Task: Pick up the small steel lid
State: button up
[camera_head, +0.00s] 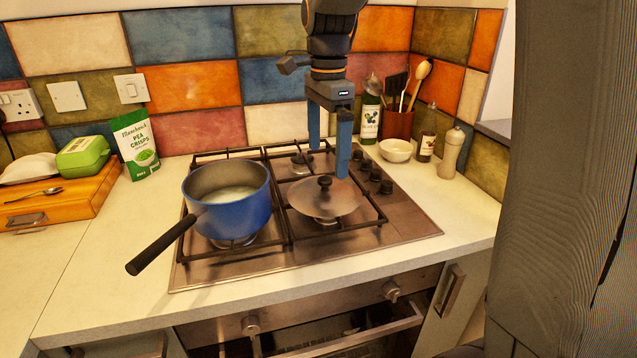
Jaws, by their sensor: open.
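The small steel lid (312,200) lies on the front right burner grate of the hob. It is a shallow disc with a dark knob (324,183) on top. My gripper (329,163) hangs above the lid with its two blue fingers pointing down. The fingers are spread apart with nothing between them. The right finger's tip shows just above and to the right of the knob. I cannot tell the exact gap between the fingertips and the lid.
A blue saucepan (236,212) with pale contents stands left of the lid, its black handle reaching front left. The gas hob (410,222) has several knobs at right. An olive oil bottle (370,122), utensil pot (397,124), white bowl (396,151) and pepper mill (450,154) stand behind right.

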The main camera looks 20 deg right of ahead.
aim_at(325, 179)
jog(key=shift+w+f, duration=0.1)
jog(key=shift+w, duration=0.15)
jog(key=shift+w+f, duration=0.1)
jog(key=shift+f, duration=0.2)
jog(key=shift+a+f+p, duration=0.1)
jog(key=shift+f+p, duration=0.85)
jog(key=shift+f, duration=2.55)
jog(key=shift+s+f, duration=0.1)
jog(key=shift+s, duration=0.15)
jog(key=c, duration=2.2)
